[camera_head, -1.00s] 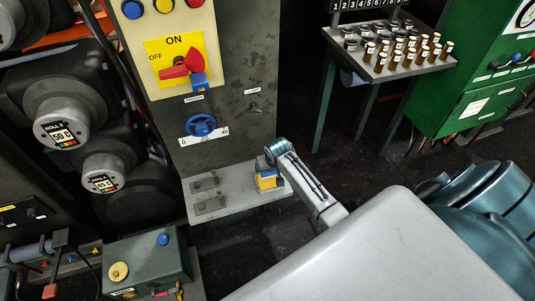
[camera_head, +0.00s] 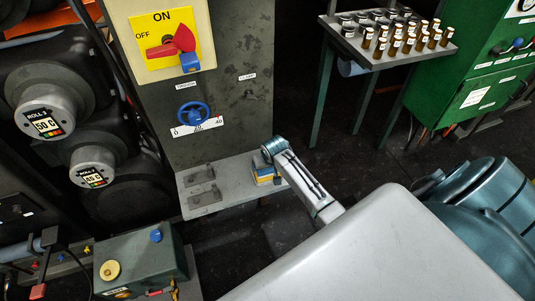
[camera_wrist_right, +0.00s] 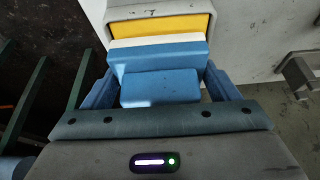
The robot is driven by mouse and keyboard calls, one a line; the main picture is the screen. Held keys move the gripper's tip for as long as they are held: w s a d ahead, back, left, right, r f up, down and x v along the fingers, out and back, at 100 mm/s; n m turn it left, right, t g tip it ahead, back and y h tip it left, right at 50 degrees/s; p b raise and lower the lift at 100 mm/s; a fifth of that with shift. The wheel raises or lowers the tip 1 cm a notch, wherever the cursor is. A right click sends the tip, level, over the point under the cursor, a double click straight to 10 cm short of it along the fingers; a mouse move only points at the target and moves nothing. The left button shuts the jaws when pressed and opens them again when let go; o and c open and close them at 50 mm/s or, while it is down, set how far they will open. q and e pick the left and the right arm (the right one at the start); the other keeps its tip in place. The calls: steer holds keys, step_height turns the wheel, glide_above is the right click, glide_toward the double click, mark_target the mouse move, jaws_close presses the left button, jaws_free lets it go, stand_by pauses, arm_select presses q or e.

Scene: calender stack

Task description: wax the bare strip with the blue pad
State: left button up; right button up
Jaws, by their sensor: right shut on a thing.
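My right gripper (camera_head: 265,160) reaches in from the right in the head view, at the right end of the grey ledge. In the right wrist view it is shut on the blue pad (camera_wrist_right: 158,88), with a blue finger on each side. The pad has a wider blue front and a white layer (camera_wrist_right: 157,41). A yellow block (camera_wrist_right: 163,25) in a pale holder lies directly beyond the white layer. I cannot tell whether the pad touches it. I cannot make out the bare strip. My left gripper is not in view.
The grey ledge (camera_head: 231,187) carries two dark plates with small clamps at its left. A machine panel with a red switch (camera_head: 172,46) and blue handwheel (camera_head: 193,113) rises behind it. Hot rolls (camera_head: 40,120) stand left. A table with several bottles (camera_head: 340,45) stands back right.

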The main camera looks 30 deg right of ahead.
steer(key=shift+f+b, duration=0.3)
steer(key=shift+f, duration=0.25)
stand_by(1.4)
steer(key=shift+r+p, duration=0.7)
steer(key=shift+p, duration=0.1)
steer(key=shift+r+p, duration=0.7)
steer(key=shift+p, duration=0.05)
steer(key=shift+r+p, duration=0.9)
steer(key=shift+p, duration=0.15)
steer(key=shift+r+p, duration=0.6)
steer(key=shift+p, duration=0.05)
steer(key=shift+r+p, duration=0.7)
steer(key=shift+p, duration=0.1)
steer(key=shift+f, duration=0.1)
